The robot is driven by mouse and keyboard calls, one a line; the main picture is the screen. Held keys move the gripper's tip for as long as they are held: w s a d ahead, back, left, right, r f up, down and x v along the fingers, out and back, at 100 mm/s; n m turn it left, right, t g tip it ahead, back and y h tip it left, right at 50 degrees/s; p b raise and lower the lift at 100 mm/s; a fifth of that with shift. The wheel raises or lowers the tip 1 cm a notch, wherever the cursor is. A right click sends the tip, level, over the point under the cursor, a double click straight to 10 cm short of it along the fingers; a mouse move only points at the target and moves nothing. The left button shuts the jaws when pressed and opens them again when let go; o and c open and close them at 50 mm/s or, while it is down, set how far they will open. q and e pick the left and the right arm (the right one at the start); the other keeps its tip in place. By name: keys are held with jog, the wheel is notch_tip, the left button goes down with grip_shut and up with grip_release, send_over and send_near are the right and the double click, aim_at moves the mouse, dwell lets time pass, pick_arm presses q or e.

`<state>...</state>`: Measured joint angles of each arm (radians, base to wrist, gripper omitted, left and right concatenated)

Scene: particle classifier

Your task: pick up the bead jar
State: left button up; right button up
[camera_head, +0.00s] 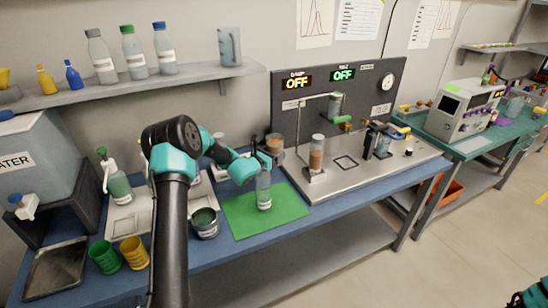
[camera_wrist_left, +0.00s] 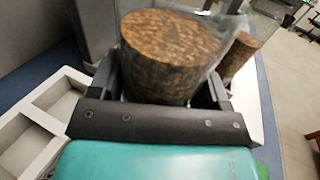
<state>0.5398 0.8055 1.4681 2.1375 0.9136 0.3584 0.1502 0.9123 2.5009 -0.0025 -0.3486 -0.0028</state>
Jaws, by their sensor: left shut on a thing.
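The bead jar (camera_head: 274,141) is a clear jar with brown speckled beads, just behind the green mat in the head view. In the left wrist view its bead mass (camera_wrist_left: 170,52) fills the space between the fingers. My left gripper (camera_head: 265,159) reaches in from the left and is shut on the jar; its fingers also show in the left wrist view (camera_wrist_left: 165,85). The arm partly hides the jar's lower part, so I cannot tell whether its base touches anything. My right gripper does not show; only a dark and teal part of my body is at the bottom right.
A labelled clear bottle (camera_head: 264,188) stands on the green mat (camera_head: 240,221), close in front of the gripper. A bead-filled column (camera_head: 317,152) stands on the metal apparatus at right. A dark-rimmed jar (camera_head: 205,222) and green and yellow cups (camera_head: 135,254) are at left.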

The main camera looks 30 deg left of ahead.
pick_arm(q)
jog(key=shift+r, duration=0.4)
jog(key=shift+r, duration=0.15)
dwell(0.5)
